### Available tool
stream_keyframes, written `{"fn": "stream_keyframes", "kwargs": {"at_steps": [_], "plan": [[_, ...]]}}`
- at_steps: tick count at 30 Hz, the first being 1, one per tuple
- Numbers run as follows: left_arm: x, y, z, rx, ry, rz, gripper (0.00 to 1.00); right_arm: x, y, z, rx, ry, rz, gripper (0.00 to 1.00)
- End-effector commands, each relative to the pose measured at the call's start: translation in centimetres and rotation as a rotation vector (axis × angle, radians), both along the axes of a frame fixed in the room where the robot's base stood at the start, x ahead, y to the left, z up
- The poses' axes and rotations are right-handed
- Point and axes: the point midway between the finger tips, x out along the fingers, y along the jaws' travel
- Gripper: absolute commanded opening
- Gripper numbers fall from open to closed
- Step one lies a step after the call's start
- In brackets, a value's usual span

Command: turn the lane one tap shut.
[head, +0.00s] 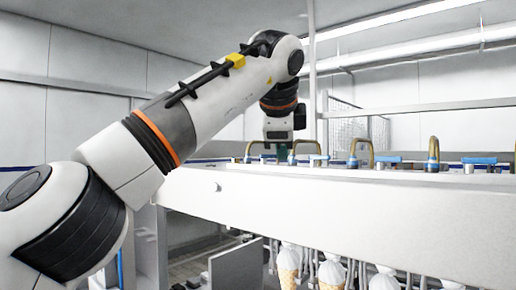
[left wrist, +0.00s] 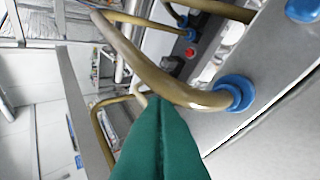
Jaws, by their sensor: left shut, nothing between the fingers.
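Contact is unclear. My right gripper is out of view.
The white machine front (head: 350,205) runs across the right. Below it hang several ice cream cones (head: 331,272). Brass hoops (head: 357,150) stand close around the taps, with little room between them. A white post (head: 312,70) rises behind my left wrist.

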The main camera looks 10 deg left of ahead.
Motion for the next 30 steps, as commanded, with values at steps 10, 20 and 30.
{"fn": "stream_keyframes", "kwargs": {"at_steps": [10,20,30], "plan": [[0.0,0.0,0.0,0.000,0.000,0.000,0.00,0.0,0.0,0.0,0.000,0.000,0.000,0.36],[0.0,0.4,0.0,-0.001,0.000,0.001,0.00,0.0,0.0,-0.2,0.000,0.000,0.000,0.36],[0.1,1.8,0.1,0.000,0.000,0.004,0.00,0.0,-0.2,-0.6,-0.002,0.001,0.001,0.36]]}}
